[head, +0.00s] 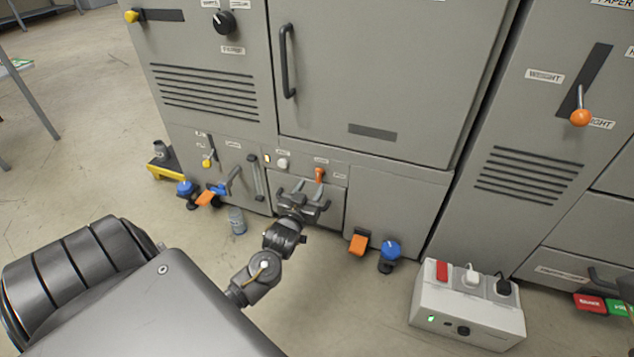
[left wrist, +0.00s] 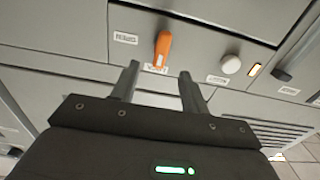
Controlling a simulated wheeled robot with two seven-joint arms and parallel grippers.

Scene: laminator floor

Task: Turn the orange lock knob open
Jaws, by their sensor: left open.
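The orange lock knob (head: 319,174) is a small orange lever on the grey machine's lower front panel, just above a recessed drawer front. In the left wrist view the knob (left wrist: 163,47) stands out from the panel between two labels, with its long side running nearly up and down in the picture. My left gripper (head: 305,196) is open and empty, just below and in front of the knob. In the left wrist view its two fingers (left wrist: 158,74) point toward the panel, and the knob is beyond their tips, apart from them. My right gripper is not in view.
A white round button (head: 282,164) sits left of the knob, beside a small lit lamp (head: 267,158). A white power box (head: 467,309) is on the floor at right. A grey can (head: 237,221) stands at left.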

